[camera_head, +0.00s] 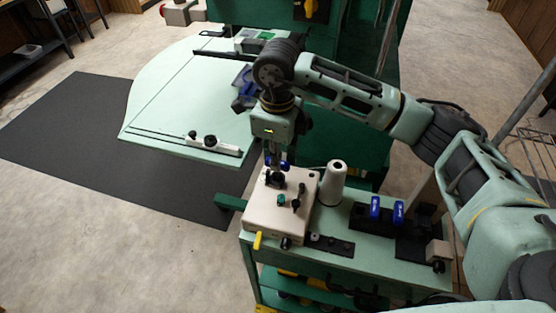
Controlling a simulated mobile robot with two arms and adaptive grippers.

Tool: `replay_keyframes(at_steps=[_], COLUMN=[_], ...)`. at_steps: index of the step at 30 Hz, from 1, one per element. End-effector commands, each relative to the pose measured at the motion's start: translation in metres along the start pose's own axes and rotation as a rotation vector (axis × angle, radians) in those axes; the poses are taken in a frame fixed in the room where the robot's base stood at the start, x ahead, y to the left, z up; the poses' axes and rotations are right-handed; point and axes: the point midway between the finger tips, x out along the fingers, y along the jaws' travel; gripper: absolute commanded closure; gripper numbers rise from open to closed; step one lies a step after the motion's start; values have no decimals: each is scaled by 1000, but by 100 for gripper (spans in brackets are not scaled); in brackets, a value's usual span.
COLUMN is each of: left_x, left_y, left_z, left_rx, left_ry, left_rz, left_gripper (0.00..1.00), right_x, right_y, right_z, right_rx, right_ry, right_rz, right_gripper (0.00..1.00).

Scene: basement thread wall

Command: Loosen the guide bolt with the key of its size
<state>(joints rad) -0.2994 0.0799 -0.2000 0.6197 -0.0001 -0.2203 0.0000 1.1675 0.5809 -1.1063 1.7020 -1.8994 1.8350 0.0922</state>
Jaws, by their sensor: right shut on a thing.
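My right gripper (274,160) points straight down over the left side of the cart and is shut on a blue-handled key (286,163). The gripper hides most of the key. Below it is a cream machine block (262,222) with small dark fittings, a green knob (281,200) and a black lever (297,196) on top. The guide bolt cannot be told apart at this size; whether the key touches it is unclear. Two more blue-handled keys, one (375,208) and another (398,212), stand in a black holder (361,221) on the right. My left gripper is not in view.
A white thread cone (335,187) stands close right of the block. A yellow handle (258,240) sticks out at its front. The green cart top (330,268) has bare room in front. A pale green table (168,110) lies behind left, over a dark mat (75,135).

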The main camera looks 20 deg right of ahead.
Motion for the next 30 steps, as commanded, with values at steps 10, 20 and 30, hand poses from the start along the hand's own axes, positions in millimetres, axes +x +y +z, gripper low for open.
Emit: replay_keyframes(at_steps=[10,20,30], left_x=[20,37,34], left_y=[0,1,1], left_z=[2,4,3], left_rx=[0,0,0], left_ry=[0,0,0], left_rz=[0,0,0], left_gripper=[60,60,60], right_x=[1,1,-1], right_y=[-1,-1,0], right_z=[1,1,0], right_rx=[-167,-333,-336], right_ry=[-6,-9,-7], right_rz=[-3,-3,0], right_gripper=[100,100,63])
